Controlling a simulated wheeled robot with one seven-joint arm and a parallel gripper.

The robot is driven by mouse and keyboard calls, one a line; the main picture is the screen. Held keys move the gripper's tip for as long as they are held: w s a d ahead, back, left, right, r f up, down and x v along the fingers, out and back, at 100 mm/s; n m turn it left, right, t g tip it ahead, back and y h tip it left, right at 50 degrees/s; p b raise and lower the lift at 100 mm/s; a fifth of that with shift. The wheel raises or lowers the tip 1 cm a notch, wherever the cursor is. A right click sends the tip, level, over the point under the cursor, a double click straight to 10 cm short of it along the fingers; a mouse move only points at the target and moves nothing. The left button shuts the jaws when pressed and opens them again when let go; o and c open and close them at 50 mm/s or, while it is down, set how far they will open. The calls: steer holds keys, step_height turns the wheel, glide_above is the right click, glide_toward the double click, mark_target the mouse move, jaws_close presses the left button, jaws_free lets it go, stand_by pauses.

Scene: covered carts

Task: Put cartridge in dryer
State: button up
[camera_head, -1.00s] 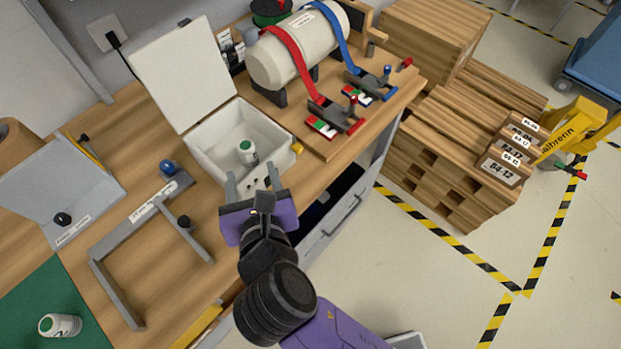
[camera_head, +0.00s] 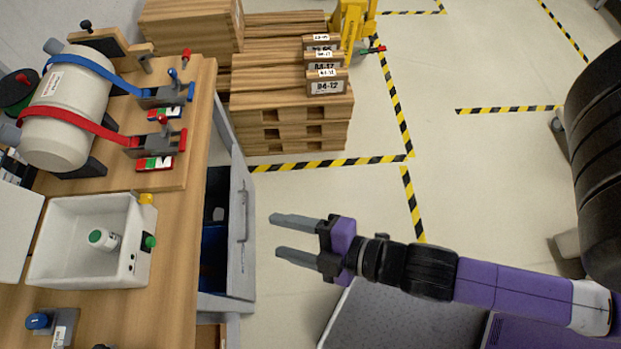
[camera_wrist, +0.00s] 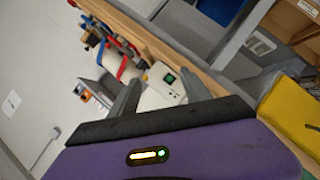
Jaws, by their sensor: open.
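A white cartridge with a green cap (camera_head: 103,239) lies inside the white open-topped dryer box (camera_head: 63,279) on the wooden bench. The dryer's lid (camera_head: 16,235) is swung open to the left, partly out of frame. A green knob (camera_head: 150,242) and a yellow part (camera_head: 147,198) sit on the dryer's right side. My gripper (camera_head: 275,234) is open and empty, over the floor to the right of the bench and clear of the dryer. In the wrist view its fingers (camera_wrist: 126,98) point toward the bench, with the white dryer (camera_wrist: 158,88) beyond them.
Pallets with boxes (camera_head: 290,110) stand at the back. The floor on the right is mostly free.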

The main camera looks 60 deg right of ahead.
steer(key=s+d+r+m+t+h, duration=0.1)
steer(key=s+d+r+m+h, duration=0.1)
steer(key=s+d+r+m, duration=0.3)
steer(key=s+r+m, duration=0.1)
steer(key=s+m, duration=0.3)
steer(key=m, duration=0.4)
steer(key=shift+r, duration=0.35)
steer(key=shift+d, duration=0.1)
steer(key=shift+f+b, duration=0.7)
steer(key=shift+f, duration=0.05)
steer(key=shift+c, duration=0.3)
